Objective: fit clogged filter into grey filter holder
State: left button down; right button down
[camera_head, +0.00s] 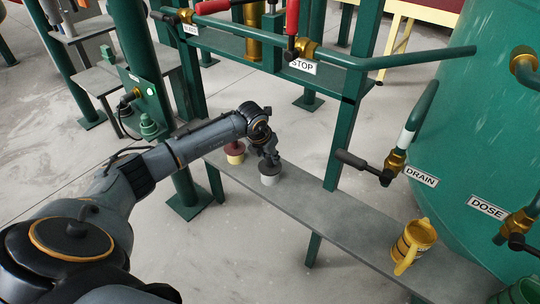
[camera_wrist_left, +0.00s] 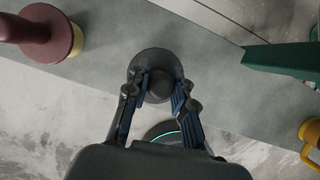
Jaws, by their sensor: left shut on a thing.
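The clogged filter, a dark disc with a round knob, shows in the left wrist view (camera_wrist_left: 145,62). My left gripper (camera_wrist_left: 159,88) has its two fingers on either side of the knob and is shut on it. In the head view the gripper (camera_head: 271,160) points down over the light grey filter holder (camera_head: 269,180), a short cylinder standing on the grey bench. The dark filter appears at the holder's top, largely covered by the gripper. I cannot tell how deep it sits. The wrist view hides the holder under the disc. My right gripper is not in view.
A dark red knobbed piece on a yellow base (camera_head: 235,159) stands left of the holder on the bench (camera_head: 325,205). A yellow mug (camera_head: 414,242) stands farther right. A green post (camera_head: 345,150) rises behind the bench, and a DRAIN valve handle (camera_head: 360,163) juts out. The mid-bench is clear.

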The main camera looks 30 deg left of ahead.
pick_arm(q)
jog(key=shift+f+b, duration=0.3)
jog(key=shift+f, duration=0.15)
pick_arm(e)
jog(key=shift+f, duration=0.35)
pick_arm(q)
jog(key=c, duration=1)
grip_release()
jog(key=shift+c, duration=0.2)
jog(key=shift+f, duration=0.1)
